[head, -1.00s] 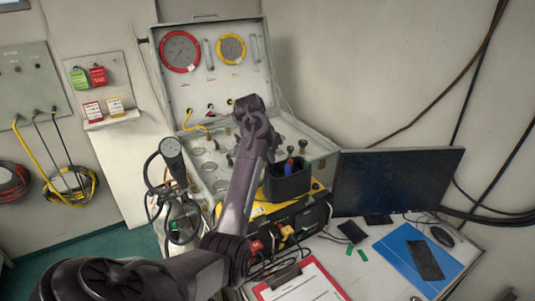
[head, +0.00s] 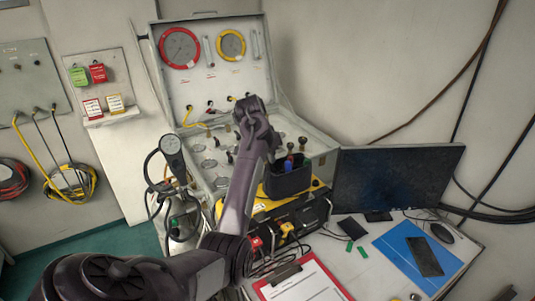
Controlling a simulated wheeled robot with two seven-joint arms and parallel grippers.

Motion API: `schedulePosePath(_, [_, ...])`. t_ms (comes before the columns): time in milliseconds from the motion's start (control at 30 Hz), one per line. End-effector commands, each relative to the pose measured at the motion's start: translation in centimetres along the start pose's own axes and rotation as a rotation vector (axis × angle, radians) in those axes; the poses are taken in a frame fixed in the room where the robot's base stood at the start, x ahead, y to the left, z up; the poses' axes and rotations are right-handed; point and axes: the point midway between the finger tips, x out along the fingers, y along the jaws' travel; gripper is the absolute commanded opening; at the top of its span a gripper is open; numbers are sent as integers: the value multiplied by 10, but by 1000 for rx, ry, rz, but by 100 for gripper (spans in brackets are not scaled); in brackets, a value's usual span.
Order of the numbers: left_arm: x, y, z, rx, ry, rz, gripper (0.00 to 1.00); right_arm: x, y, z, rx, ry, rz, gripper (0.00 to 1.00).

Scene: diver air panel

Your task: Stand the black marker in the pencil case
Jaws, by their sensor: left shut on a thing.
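The pencil case (head: 290,184) is a dark open-topped box on the yellow-and-black case. A blue and a red pen (head: 289,163) stand in it. My left gripper (head: 271,138) is at the end of the dark arm, just above and to the left of the pencil case opening. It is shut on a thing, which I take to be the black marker. My wrist and the dark colours hide the fingertips and most of what they hold. I cannot tell whether it touches the pencil case. My right gripper is not in view.
The open grey air panel (head: 213,62) with gauges stands behind. The yellow-and-black case (head: 262,206) is under the pencil case. A monitor (head: 394,185) is close on the right. A red clipboard (head: 300,284), a blue folder (head: 402,254) and a phone-like slab (head: 425,256) lie in front.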

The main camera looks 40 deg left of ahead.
Motion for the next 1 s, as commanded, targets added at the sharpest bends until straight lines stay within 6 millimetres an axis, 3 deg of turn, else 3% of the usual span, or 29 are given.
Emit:
schedulePosePath(367, [0,0,0,0,0,0,0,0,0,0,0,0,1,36])
schedulePosePath(400, [0,0,0,0,0,0,19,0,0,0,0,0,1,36])
schedulePosePath(567, [0,0,0,0,0,-1,40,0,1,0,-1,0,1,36])
schedulePosePath(1000, [0,0,0,0,0,-1,40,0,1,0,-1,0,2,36])
